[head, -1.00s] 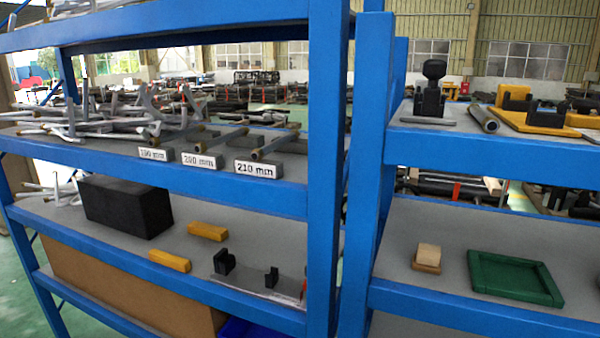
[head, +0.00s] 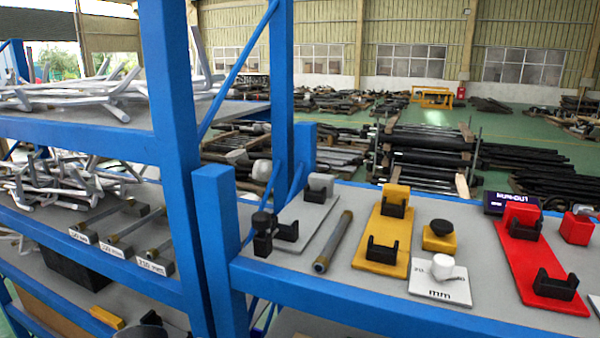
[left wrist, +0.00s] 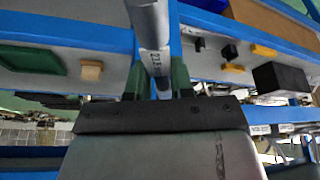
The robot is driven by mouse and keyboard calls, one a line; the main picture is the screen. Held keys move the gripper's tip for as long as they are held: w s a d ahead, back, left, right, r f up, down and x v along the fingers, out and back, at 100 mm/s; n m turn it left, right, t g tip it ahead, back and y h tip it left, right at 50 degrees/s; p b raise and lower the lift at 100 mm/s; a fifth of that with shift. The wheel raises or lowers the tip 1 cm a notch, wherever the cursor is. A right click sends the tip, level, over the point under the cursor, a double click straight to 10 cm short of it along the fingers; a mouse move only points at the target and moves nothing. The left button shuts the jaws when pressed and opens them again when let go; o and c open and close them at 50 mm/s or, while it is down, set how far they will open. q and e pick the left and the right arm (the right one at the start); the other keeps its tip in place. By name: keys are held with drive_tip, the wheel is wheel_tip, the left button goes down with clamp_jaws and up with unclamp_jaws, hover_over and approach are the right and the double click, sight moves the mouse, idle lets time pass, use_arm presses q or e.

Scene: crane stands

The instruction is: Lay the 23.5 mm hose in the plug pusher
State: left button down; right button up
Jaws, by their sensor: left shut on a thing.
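In the left wrist view my left gripper (left wrist: 154,82) is shut on a grey hose (left wrist: 149,22), its green fingers on both sides. My right gripper is not in view.
A loose tube (head: 334,241) lies beside the grey plate. Right of it stand a yellow plate (head: 391,228) with black cradles, a white mm card (head: 440,287) and a red plate (head: 535,262) with black cradles. A blue post (head: 215,250) stands left of them.

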use_arm(q)
drive_tip(key=r+p, duration=0.1)
drive_tip(key=r, duration=0.3)
drive_tip(key=r+p, duration=0.1)
drive_tip(key=r, duration=0.1)
drive_tip(key=shift+s+d+r+p, duration=0.1)
drive_tip(key=shift+s+r+p, duration=0.2)
drive_tip(key=shift+s+r, duration=0.05)
drive_tip(key=shift+r, duration=0.1)
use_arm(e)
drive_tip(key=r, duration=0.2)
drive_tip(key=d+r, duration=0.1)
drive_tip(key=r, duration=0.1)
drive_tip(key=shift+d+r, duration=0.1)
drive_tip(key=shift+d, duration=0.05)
